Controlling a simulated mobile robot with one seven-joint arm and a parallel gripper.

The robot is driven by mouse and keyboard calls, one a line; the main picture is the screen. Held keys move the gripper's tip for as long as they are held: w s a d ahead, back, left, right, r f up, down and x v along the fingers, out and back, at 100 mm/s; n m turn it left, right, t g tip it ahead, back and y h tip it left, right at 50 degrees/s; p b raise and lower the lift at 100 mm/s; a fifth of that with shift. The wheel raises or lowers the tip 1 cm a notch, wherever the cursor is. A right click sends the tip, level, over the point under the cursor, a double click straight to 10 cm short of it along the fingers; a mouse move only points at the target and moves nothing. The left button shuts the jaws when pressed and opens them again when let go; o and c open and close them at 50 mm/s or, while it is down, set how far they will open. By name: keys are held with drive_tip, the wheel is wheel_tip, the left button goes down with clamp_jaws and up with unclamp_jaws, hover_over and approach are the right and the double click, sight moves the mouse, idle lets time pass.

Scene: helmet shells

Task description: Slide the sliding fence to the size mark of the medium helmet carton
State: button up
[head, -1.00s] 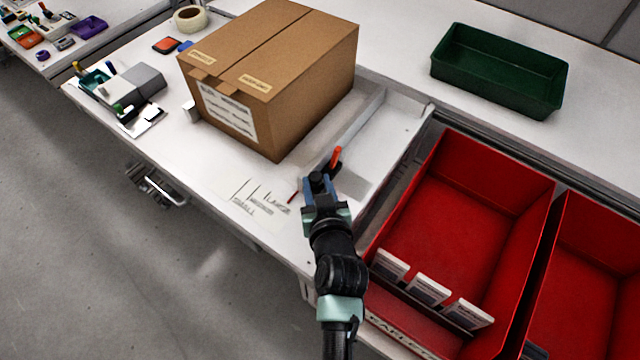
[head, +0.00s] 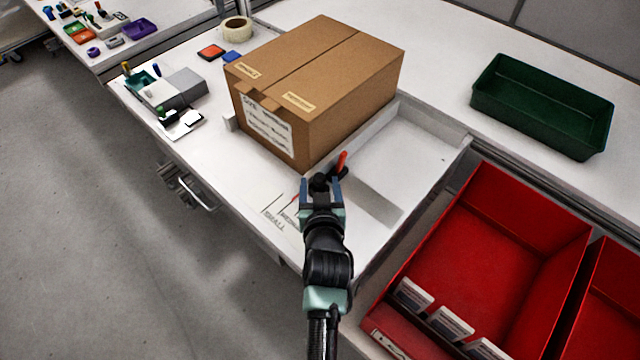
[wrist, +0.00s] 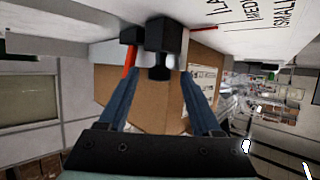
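The brown helmet carton (head: 335,75) stands closed on the bench, its printed label (head: 267,127) too blurred to read surely. The pale sliding fence (head: 372,130) runs along its right side. At the fence's front end are a black knob (head: 320,182) and an orange lever (head: 341,162). The knob also shows in the wrist view (wrist: 160,60). My gripper (head: 320,184) is open, with fingers on either side of the knob and gaps visible. A red pointer (wrist: 204,28) lies close to the LARGE label; the MEDIUM (wrist: 250,10) and SMALL marks lie farther off.
Red bins (head: 480,270) stand right of the bench, with white cards at the front. A green tray (head: 545,105) is behind them. A tape roll (head: 236,30) and small desk items (head: 170,95) lie left of the carton. The bed right of the fence is empty.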

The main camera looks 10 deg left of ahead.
drive_tip(key=v, duration=1.3)
drive_tip(key=shift+d, duration=0.1)
idle(0.3)
